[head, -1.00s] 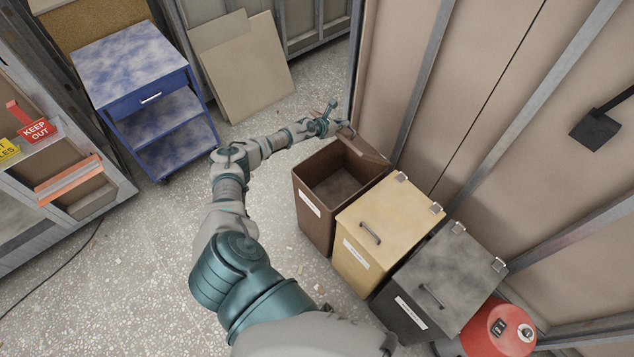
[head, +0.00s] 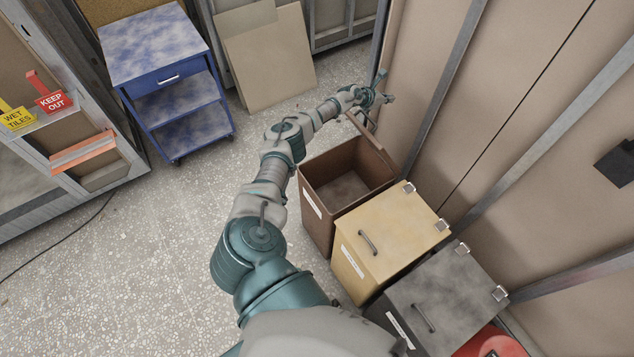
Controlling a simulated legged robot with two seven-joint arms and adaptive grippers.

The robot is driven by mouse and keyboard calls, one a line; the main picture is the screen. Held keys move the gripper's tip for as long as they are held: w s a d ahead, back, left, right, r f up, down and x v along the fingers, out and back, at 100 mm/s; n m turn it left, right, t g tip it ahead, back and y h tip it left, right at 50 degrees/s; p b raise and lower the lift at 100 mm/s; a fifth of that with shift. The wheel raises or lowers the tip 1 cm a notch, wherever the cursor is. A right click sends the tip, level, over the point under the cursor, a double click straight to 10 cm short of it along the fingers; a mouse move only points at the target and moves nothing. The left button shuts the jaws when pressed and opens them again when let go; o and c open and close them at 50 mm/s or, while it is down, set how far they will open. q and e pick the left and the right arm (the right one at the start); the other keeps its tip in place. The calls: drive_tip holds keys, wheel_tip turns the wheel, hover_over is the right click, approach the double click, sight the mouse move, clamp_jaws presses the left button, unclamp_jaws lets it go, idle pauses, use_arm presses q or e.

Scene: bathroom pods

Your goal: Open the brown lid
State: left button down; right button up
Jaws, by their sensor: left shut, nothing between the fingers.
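The brown bin (head: 318,209) stands at the far end of a row of three bins, and its inside shows empty. Its brown lid (head: 371,146) is swung up and back on the wall side, standing steeply, so the bin is open. My left arm reaches past the bin's left side. My left gripper (head: 383,92) is beyond the lid, close to the wall, with nothing seen in it. Its fingers are small in view. Whether the gripper or wrist touches the lid cannot be told. My right gripper is not in view.
A tan bin (head: 393,236) and a dark grey bin (head: 451,292) stand beside the brown one, lids closed. A red container (head: 490,345) is at the bottom edge. The panelled wall is right behind the bins. A blue cart (head: 165,80) stands at upper left. Floor between is clear.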

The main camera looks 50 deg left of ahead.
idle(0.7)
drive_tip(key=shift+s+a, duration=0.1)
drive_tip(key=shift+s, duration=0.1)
